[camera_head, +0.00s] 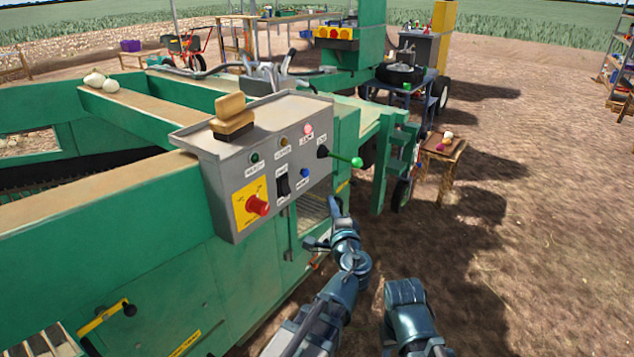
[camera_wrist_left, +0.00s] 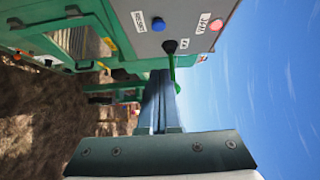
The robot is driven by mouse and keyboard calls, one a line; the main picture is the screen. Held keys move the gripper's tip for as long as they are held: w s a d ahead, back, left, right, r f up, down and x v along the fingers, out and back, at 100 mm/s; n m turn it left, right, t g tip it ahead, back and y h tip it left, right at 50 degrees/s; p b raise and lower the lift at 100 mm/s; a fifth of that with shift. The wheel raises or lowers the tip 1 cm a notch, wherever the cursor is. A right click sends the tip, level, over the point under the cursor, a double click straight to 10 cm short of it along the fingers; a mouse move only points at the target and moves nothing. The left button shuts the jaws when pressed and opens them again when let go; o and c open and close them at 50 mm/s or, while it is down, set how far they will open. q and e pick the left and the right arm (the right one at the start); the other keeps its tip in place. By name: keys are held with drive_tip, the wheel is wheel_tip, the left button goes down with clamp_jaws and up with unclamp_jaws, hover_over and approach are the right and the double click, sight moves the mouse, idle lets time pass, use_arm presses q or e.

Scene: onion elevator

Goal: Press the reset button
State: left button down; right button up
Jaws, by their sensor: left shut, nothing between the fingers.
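The grey control box (camera_head: 235,160) is mounted on the green machine. Its sloped face carries a blue button (camera_head: 304,172), which also shows in the left wrist view (camera_wrist_left: 158,24) beside a small white label. The label text is too small to read surely, so I cannot confirm which button is the reset. My left gripper (camera_head: 335,206) is shut and empty, to the right of and below the blue button in the head view. In the wrist view its fingers point toward the panel's lower edge, apart from the button. My right gripper is not in view; part of my right arm shows.
A lever with a green knob (camera_head: 357,162) juts out close to the blue button. A red emergency knob (camera_head: 258,205), a black rocker switch (camera_head: 283,186) and a lit red lamp (camera_head: 308,129) share the panel. Bare ground lies right.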

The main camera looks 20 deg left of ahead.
sight(305, 172)
use_arm(q)
drive_tip(key=s+a+x, duration=0.1)
drive_tip(key=a+x, duration=0.1)
drive_tip(key=x, duration=1)
drive_tip(key=shift+w+a, duration=0.2)
drive_tip(key=shift+a, duration=0.35)
